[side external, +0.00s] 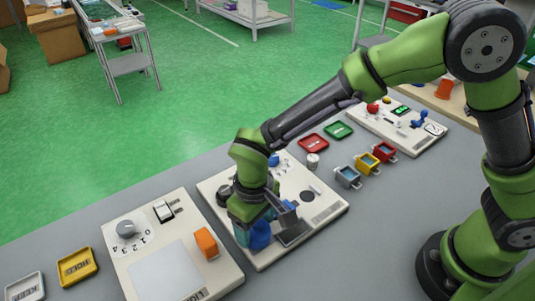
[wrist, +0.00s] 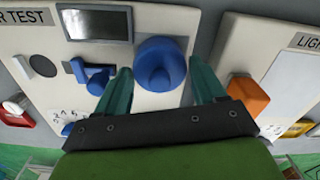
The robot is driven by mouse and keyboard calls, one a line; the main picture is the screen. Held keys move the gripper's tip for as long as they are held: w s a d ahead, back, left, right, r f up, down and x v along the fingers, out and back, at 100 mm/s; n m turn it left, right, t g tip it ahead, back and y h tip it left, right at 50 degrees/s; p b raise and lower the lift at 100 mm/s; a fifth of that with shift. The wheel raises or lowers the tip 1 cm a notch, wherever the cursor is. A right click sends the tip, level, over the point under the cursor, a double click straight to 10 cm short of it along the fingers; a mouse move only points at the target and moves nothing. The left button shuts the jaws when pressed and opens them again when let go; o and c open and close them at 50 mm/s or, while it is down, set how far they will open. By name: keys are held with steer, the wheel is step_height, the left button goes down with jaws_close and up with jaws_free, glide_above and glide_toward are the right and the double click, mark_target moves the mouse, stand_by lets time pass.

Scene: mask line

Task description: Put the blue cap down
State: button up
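The blue cap (wrist: 160,66) is a round, domed piece with a raised centre. It appears to sit on the white tester panel (wrist: 28,98), below the dark screen. It also shows in the side external view (side external: 260,236), low under my wrist. My gripper (wrist: 161,72) has its two teal fingers spread, one on each side of the cap. A narrow gap shows between each finger and the cap. In the side external view my gripper (side external: 257,224) is down close to the panel. The fingers' lower parts are partly hidden there.
A blue lever (wrist: 95,78) stands close beside the left finger. An orange block (wrist: 248,95) is on the neighbouring panel to the right. Three small bins, including the yellow bin (side external: 368,163), and red (side external: 313,143) and green (side external: 339,131) trays stand farther along the table.

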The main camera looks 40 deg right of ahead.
steer(key=shift+o, duration=1.4)
steer(key=shift+r, duration=0.15)
step_height(320, 180, up, 12)
steer(key=s+d+r+m+t+y, duration=0.1)
steer(key=d+r+m, duration=0.1)
steer(key=d+r, duration=0.35)
steer(key=s+d+r+m+t+y, duration=0.1)
steer(key=d+r+t, duration=0.1)
steer(key=d, duration=0.7)
steer(key=s+d+r+m+t, duration=0.1)
steer(key=s+d+m+t, duration=0.3)
steer(key=d, duration=0.6)
steer(key=s, duration=0.2)
steer(key=shift+s, duration=0.35)
